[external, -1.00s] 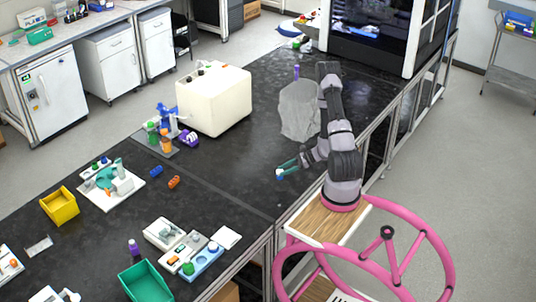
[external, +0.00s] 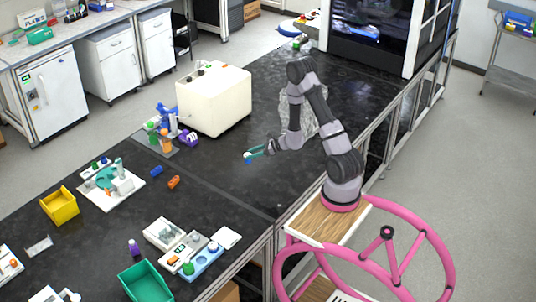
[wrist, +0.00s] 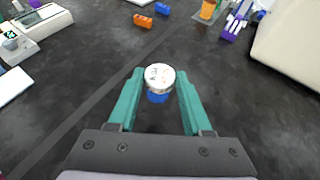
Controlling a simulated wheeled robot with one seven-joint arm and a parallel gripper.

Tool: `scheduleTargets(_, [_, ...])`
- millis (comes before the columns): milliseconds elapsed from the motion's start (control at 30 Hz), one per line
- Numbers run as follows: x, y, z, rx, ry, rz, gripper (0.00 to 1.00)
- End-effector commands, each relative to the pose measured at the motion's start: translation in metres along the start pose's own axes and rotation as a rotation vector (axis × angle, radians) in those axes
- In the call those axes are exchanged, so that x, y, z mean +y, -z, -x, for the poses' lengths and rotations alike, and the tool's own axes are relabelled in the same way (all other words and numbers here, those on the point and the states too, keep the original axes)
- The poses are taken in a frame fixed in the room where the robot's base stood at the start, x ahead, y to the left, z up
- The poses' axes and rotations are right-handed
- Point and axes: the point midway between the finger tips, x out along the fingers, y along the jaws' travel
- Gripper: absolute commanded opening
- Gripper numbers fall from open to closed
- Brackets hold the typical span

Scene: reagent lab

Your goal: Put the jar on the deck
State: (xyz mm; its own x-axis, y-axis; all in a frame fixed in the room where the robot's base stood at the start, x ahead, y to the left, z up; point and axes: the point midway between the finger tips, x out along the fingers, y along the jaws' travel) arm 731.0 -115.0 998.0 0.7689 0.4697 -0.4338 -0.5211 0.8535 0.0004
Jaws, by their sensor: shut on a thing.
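The jar (wrist: 158,79) has a round white lid with dark writing and a blue body below it. It sits between the teal fingertips of my gripper (wrist: 158,92), which is shut on it. In the external view the jar (external: 248,157) is a small blue spot at the end of my gripper (external: 254,154), over the black bench. Its height above the bench is hard to judge. A white board with teal and green parts (external: 123,184) lies at the left. I cannot tell which thing is the deck.
A cream box-shaped machine (external: 232,97) and a rack with coloured caps (external: 158,143) stand beyond my gripper. Orange (external: 174,182) and blue (external: 156,171) small blocks lie to the left. A large black-fronted cabinet (external: 372,38) stands behind. The bench around the jar is clear.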

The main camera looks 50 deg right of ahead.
Motion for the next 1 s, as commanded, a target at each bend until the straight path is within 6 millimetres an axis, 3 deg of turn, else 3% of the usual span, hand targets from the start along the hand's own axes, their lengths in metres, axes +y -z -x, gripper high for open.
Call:
scheduleTargets(200, [0.003,-0.024,-0.023,0.0,0.038,-0.017,0.0])
scheduleTargets(567, [0.003,-0.034,-0.022,-0.001,0.045,-0.019,0.0])
scheduleTargets(667, [0.002,-0.051,-0.014,-0.003,0.046,-0.015,0.0])
scheduleTargets(1000, [0.003,-0.136,0.028,-0.004,0.046,-0.013,0.0])
